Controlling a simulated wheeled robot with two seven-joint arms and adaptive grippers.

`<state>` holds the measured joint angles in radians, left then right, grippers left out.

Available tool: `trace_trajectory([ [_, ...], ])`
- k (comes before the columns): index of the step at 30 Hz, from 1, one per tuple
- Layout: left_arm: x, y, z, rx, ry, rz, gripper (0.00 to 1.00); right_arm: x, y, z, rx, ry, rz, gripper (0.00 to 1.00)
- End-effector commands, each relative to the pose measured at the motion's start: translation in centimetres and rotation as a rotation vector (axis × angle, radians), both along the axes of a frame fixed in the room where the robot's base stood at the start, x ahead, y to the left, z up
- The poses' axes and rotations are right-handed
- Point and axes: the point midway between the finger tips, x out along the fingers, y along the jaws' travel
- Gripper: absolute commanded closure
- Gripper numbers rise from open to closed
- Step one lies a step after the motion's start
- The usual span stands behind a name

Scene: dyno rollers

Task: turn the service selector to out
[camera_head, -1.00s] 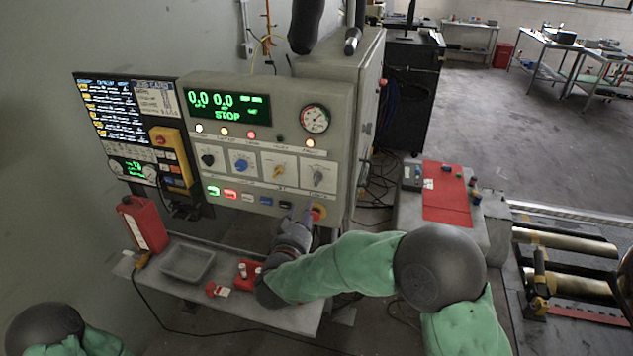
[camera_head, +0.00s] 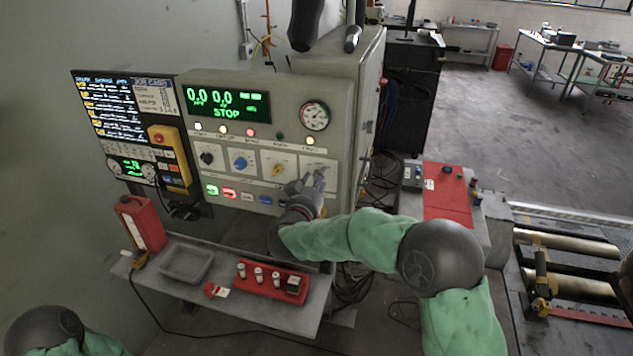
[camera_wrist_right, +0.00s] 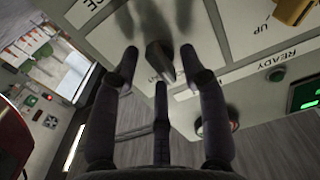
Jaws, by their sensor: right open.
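The service selector is a dark grey knob (camera_wrist_right: 160,60) on a pale plate, in the right wrist view. Part of its label, ending in "CE", shows upside down beside it. My right gripper (camera_head: 311,184) is open in front of the rightmost selector plate (camera_head: 320,168) on the control panel, and its fingers hide the knob in the head view. In the right wrist view the fingers of the right gripper (camera_wrist_right: 158,70) are spread around the knob's sides, and I cannot tell whether they touch it. My left gripper is not in view.
A blue knob (camera_head: 240,163) and a yellow knob (camera_head: 277,171) sit left of the gripper. A row of buttons is below them. A shelf below holds a grey tray (camera_head: 187,263), a red block with white pegs (camera_head: 262,284) and a red can (camera_head: 142,224).

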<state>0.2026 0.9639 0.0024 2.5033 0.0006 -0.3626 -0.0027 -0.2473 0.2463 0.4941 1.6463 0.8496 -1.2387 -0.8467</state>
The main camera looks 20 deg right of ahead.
Motion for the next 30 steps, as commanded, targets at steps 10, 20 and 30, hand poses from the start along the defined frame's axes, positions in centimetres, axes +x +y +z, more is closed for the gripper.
trace_trajectory([
  [10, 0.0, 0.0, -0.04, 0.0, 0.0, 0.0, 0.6, 0.34, -0.24, 0.07, -0.001, -0.001, 0.0, 0.56],
  [20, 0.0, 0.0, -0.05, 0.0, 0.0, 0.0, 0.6, 0.32, -0.25, 0.04, 0.002, -0.001, -0.001, 1.0],
  [30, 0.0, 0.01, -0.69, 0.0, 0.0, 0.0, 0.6, 0.25, -0.33, -0.13, 0.086, -0.058, -0.002, 1.0],
])
